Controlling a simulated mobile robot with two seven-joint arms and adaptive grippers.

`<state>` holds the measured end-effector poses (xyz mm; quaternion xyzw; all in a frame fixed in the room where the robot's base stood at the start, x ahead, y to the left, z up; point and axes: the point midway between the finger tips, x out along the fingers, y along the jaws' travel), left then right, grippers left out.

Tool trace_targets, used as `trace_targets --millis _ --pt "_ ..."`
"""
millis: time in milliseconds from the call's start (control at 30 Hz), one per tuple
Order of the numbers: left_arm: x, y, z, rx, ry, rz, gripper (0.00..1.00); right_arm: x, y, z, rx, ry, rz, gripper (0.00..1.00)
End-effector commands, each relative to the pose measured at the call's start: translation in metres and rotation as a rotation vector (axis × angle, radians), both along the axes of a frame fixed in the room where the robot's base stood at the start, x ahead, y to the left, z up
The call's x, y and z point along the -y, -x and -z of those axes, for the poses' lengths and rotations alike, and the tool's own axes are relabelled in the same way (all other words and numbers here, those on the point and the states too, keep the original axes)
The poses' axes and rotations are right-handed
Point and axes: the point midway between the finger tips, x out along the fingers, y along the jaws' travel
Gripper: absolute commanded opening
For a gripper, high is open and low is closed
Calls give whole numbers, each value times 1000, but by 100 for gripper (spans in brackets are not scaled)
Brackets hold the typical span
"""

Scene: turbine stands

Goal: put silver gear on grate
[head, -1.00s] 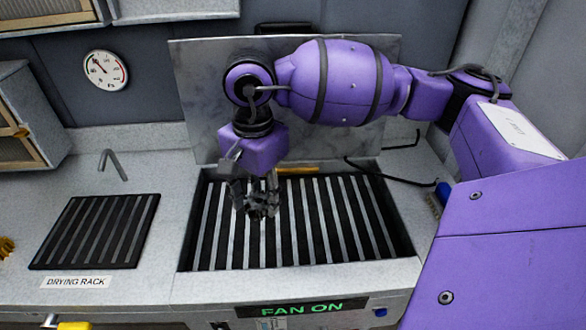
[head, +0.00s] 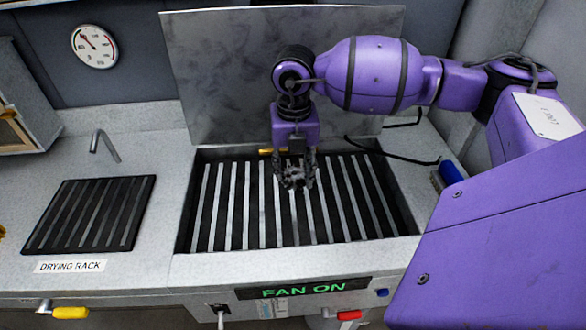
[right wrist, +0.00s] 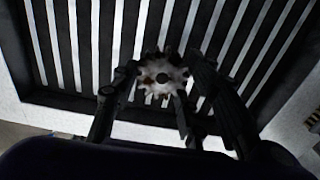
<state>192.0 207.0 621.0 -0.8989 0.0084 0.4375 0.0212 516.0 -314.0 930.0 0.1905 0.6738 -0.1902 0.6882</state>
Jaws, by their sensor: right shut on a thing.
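The silver gear (right wrist: 150,72) shows in the right wrist view, toothed and worn with brownish spots and a dark centre hole. My right gripper (head: 295,178) is shut on it, with the fingers on either side of the gear. In the head view the gear is hard to tell apart from the dark fingers. The gripper points down over the middle of the large slotted grate (head: 232,205), which also fills the back of the right wrist view (right wrist: 75,50). I cannot tell the exact gap between gear and bars. My left gripper is not in view.
A smaller drying rack (head: 88,215) lies to the left, with a bent tap (head: 104,146) behind it. A metal back panel (head: 225,75) stands behind the grate. A black cable (head: 395,155) and blue-handled brush (head: 449,174) lie to the right. The grate's bars look bare.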

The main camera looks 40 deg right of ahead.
Motion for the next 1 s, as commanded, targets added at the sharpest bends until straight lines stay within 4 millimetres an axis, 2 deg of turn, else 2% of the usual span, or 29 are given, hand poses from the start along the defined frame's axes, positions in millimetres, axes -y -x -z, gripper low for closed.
trace_targets --millis 267,800,1000 --pt "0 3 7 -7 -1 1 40 1 0 14 -1 0 24 0" --pt "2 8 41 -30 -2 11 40 0 0 78 -2 -1 21 0" --pt "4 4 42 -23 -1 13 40 0 -1 83 2 0 21 0"
